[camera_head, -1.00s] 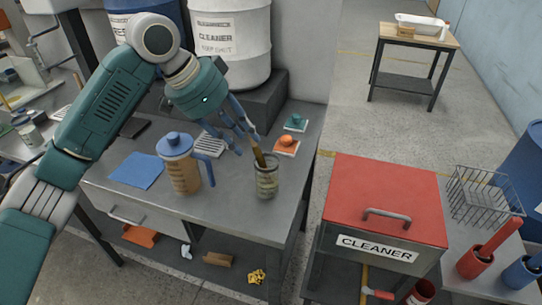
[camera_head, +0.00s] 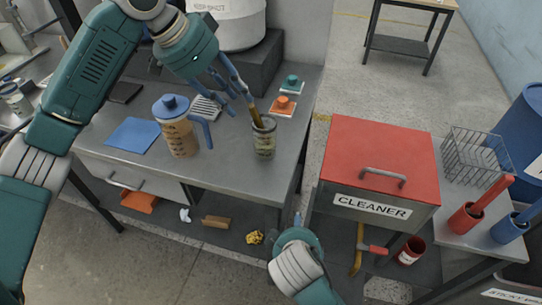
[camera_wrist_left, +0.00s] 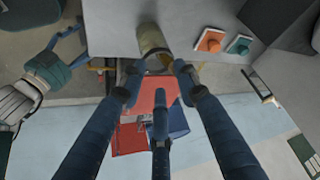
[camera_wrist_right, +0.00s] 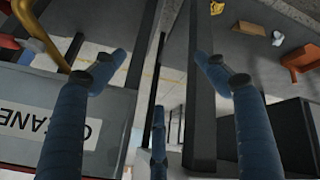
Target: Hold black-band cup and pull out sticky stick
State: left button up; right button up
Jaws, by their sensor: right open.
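A greenish glass-like cup (camera_head: 264,142) stands upright near the right edge of the grey bench. A brown stick (camera_head: 255,114) leans out of its top toward the upper left. A black band on the cup is not clear. My left gripper (camera_head: 236,94) is above and left of the cup, its fingertips close to the stick's upper end. In the left wrist view the fingers stand apart, with the cup (camera_wrist_left: 152,42) just beyond them; contact with the stick is unclear. My right gripper (camera_head: 297,220) is low, in front of the bench, open and empty.
A blue-lidded measuring jug (camera_head: 178,130) stands left of the cup. Orange (camera_head: 283,103) and teal (camera_head: 291,85) knobbed items lie behind it. A red-lidded cleaner box (camera_head: 381,150) stands to the right across a gap. A lower shelf holds loose items.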

jog(key=w+d+r+m+t, duration=0.1)
jog(key=w+r+t, duration=0.2)
jog(key=r, duration=0.6)
jog(key=w+d+r+t, duration=0.2)
jog(key=w+r, duration=0.1)
jog(key=r, duration=0.6)
jog(key=m+t+y, duration=0.2)
jog(key=m, duration=0.3)
send_near(270, 142)
jog(key=w, duration=0.2)
jog(key=x, duration=1)
jog(key=shift+f, duration=0.45)
jog(key=c, duration=0.9)
